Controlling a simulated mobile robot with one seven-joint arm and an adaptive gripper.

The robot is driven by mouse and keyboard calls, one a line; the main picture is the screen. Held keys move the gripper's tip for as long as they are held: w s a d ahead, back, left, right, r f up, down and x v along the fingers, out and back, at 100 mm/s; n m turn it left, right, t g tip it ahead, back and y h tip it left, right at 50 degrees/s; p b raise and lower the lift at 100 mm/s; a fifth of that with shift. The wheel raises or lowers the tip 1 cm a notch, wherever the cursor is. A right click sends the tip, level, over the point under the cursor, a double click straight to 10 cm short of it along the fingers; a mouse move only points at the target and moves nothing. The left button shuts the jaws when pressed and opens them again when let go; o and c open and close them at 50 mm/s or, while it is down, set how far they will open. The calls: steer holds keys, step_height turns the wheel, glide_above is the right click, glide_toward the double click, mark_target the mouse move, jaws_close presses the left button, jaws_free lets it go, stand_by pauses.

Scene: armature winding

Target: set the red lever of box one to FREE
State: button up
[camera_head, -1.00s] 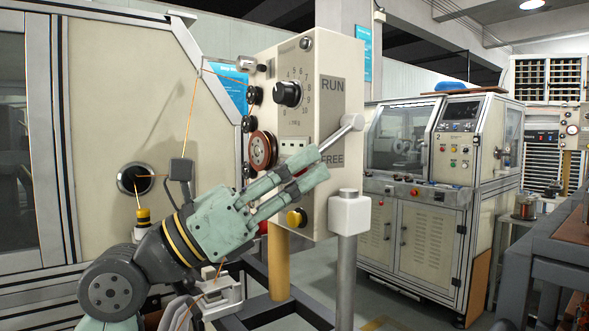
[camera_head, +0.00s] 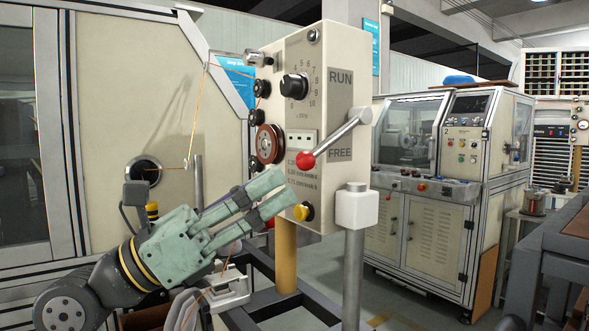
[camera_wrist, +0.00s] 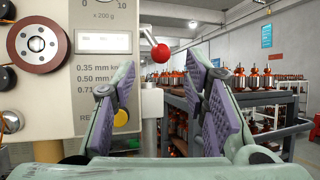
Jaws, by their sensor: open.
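The red lever has a red ball knob (camera_head: 306,160) on a silver bar that slopes up right to its pivot at the edge of the box (camera_head: 335,200). The knob points down-left, about level with the FREE label (camera_head: 340,154) and well below the RUN label (camera_head: 340,77). My gripper (camera_head: 284,191) is open and empty, below and left of the knob and apart from it. In the wrist view the red knob (camera_wrist: 160,53) shows above the gap between my fingers (camera_wrist: 160,98).
A yellow button (camera_head: 300,212) sits low on the box close to my fingertips. A brown-red wheel (camera_head: 269,144) and copper wire are on its left side. A white-capped post (camera_head: 356,208) stands in front at right. Another machine (camera_head: 435,190) stands behind.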

steer(key=v, duration=0.5)
steer(key=shift+s+a+f, duration=0.1)
steer(key=shift+a+f, duration=0.05)
steer(key=shift+a, duration=0.05)
